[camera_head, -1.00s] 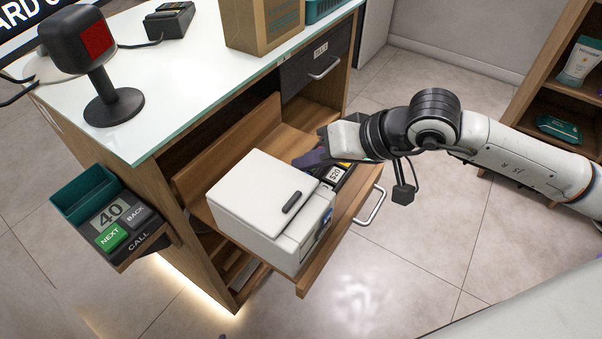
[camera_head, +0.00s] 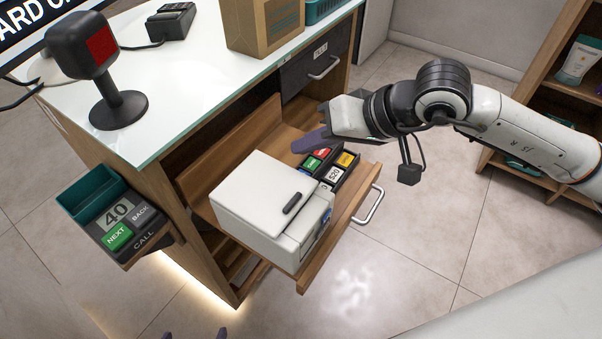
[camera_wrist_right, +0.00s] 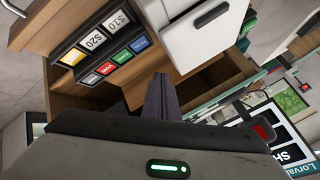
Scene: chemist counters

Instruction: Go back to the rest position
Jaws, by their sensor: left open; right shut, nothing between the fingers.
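My right gripper (camera_head: 308,141) is shut and empty above the open wooden drawer (camera_head: 345,208), over the back end of a black cash tray (camera_head: 345,181) with coloured labels. In the right wrist view, its purple fingers (camera_wrist_right: 160,95) are together and point past the tray (camera_wrist_right: 110,45). My left gripper (camera_head: 195,335) shows only as two purple fingertips, apart, at the bottom edge of the head view; the rest is out of frame.
A white box (camera_head: 268,205) with a dark handle stands in the drawer beside the tray. The counter (camera_head: 190,80) holds a scanner on a stand (camera_head: 95,65), a card terminal (camera_head: 170,20) and a paper bag (camera_head: 262,25). A call panel (camera_head: 120,220) juts out at the left. Floor right of the drawer is clear.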

